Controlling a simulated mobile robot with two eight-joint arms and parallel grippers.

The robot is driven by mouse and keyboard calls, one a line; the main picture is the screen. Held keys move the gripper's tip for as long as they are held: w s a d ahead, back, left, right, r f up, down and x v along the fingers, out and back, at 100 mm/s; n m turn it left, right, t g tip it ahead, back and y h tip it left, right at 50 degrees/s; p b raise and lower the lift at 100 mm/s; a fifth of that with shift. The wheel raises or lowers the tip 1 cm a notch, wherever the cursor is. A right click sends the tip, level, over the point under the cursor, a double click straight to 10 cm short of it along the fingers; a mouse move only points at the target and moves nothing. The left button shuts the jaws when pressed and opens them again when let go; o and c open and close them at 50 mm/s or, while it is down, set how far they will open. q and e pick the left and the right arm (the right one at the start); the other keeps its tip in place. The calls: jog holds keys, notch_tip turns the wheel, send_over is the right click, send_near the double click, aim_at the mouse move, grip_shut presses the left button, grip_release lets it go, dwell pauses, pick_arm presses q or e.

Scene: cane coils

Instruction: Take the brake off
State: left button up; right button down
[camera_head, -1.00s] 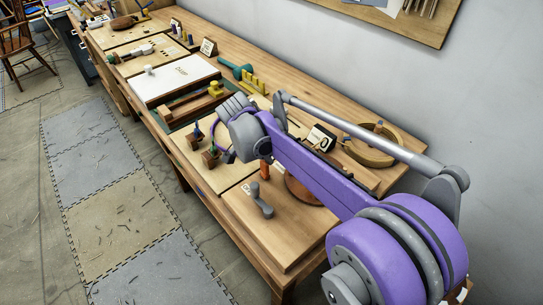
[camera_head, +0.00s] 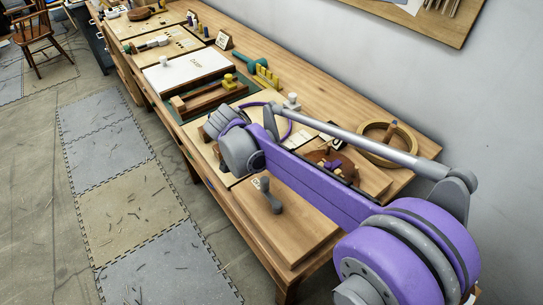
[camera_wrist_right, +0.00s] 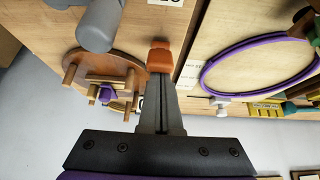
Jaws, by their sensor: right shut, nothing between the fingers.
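A grey lever (camera_head: 271,196) with a rounded knob stands on the near end of the bench, likely the brake lever. In the right wrist view a large grey rounded part, likely the same lever (camera_wrist_right: 98,26), is up and left of my fingertips. My right gripper (camera_wrist_right: 160,57) is shut and empty, its orange tips together above the board between the lever and a purple hoop (camera_wrist_right: 204,76). They look apart from the lever. In the head view my purple forearm and wrist hide this gripper. A brown wooden wheel with pegs (camera_wrist_right: 128,62) lies near the fingers. My left gripper is not in view.
The bench (camera_head: 345,112) runs along the wall. A round wooden ring (camera_head: 412,140) lies at the back, and a white board (camera_head: 185,70) and wooden blocks lie farther left. A small white label (camera_wrist_right: 165,2) sits near the lever.

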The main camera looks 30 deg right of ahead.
jog(key=shift+a+f, duration=0.15)
jog(key=d+r+p, duration=0.2)
jog(key=d+r, duration=0.1)
jog(key=d, duration=0.1)
jog(key=a+r, duration=0.6)
jog(key=a, duration=0.1)
jog(key=shift+s+b, duration=0.15)
jog(key=shift+b, duration=0.15)
jog(key=shift+a, duration=0.1)
